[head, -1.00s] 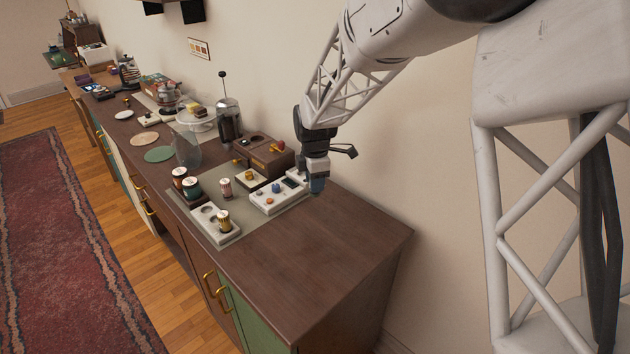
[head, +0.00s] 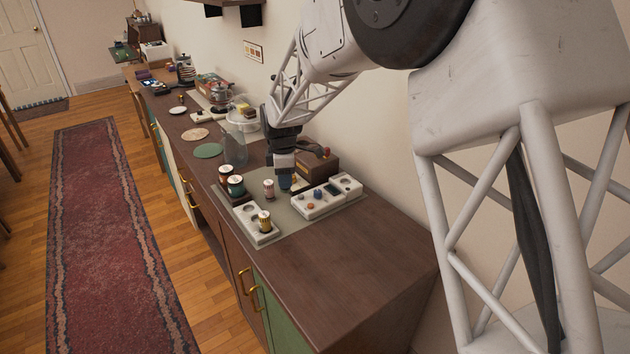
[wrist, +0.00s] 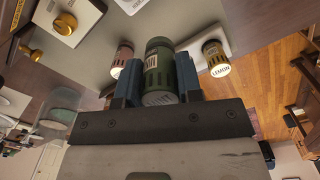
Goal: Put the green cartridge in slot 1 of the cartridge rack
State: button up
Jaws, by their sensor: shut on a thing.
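My gripper (head: 285,185) is shut on the green cartridge (wrist: 158,72), which stands between the two blue fingers in the wrist view. In the head view the fingers hide the cartridge. The white cartridge rack (head: 252,237) sits at the front left of the grey mat, with a yellow lemon cartridge (head: 264,222) in its near part and an empty round recess further back. The lemon cartridge also shows in the wrist view (wrist: 215,58). My gripper is behind the rack, just right of a pink cartridge (head: 268,188). Slot numbers are too small to read.
Two dark jars (head: 236,186) stand left of the pink cartridge, near a glass vessel (head: 234,148). The counter's near right end (head: 370,240) is clear.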

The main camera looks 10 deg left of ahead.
jog(key=s+a, duration=0.1)
jog(key=a, duration=1)
jog(key=shift+s+a, duration=0.3)
jog(key=shift+s, duration=0.1)
jog(key=shift+f, duration=3)
jog(key=shift+f, duration=1.05)
jog(key=o, duration=1)
jog(key=shift+r, duration=0.1)
notch_tip(320, 180, up, 7)
jog(key=shift+r, duration=0.15)
